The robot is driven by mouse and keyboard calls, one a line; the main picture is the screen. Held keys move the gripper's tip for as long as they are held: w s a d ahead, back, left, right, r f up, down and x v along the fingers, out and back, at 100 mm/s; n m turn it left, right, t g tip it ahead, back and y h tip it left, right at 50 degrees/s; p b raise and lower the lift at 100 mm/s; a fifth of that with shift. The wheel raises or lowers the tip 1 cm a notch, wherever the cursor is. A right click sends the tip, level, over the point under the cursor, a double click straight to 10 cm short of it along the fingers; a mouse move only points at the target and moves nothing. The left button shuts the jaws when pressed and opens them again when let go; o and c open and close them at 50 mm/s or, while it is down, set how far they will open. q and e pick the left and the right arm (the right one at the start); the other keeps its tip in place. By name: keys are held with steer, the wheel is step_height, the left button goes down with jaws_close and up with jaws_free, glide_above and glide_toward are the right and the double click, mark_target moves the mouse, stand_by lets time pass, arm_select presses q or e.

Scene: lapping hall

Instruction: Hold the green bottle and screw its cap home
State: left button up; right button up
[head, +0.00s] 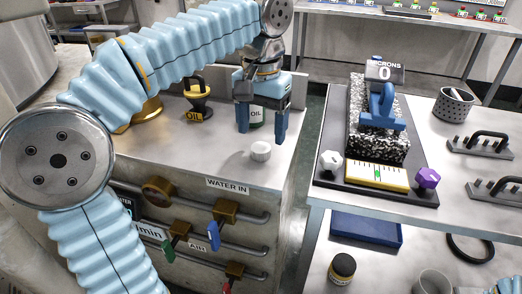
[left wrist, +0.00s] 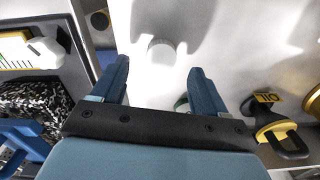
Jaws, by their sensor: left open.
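Only a green-edged sliver (left wrist: 181,102) shows in the left wrist view, by the right-hand finger. My left gripper (head: 262,135) points down, open, its fingers on either side of the bottle in the head view; I cannot tell whether they touch it. A white round cap (head: 260,151) lies on the counter in front of the bottle, apart from it. It also shows in the left wrist view (left wrist: 161,50), beyond the fingertips (left wrist: 159,66). My right gripper is not in view.
A yellow and black oil can (head: 198,100) stands left of the bottle; it shows at right in the left wrist view (left wrist: 275,125). Valves and pipes (head: 225,210) line the counter front. A gap separates the counter from the right table with its speckled block (head: 370,145).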

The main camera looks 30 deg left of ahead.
mark_target(261, 147)
arm_select(q)
step_height(261, 147, down, 4)
steer(key=shift+a+f+b, duration=0.1)
steer(key=shift+b, duration=0.2)
steer(key=c, duration=1.1)
step_height(261, 147, up, 3)
steer(key=shift+r+p, duration=0.1)
steer(key=shift+p, duration=0.25)
steer(key=s+d+r, duration=0.1)
steer(key=d+r, duration=0.2)
steer(key=d, duration=0.1)
steer(key=s+d+r+p, duration=0.1)
steer(key=s+d+r, duration=0.1)
steer(key=d, duration=0.3)
steer(key=s+d+r+p, duration=0.1)
steer(key=d+r, duration=0.3)
steer(key=r, duration=0.1)
steer(key=shift+s+d, duration=0.15)
steer(key=shift+s, duration=0.1)
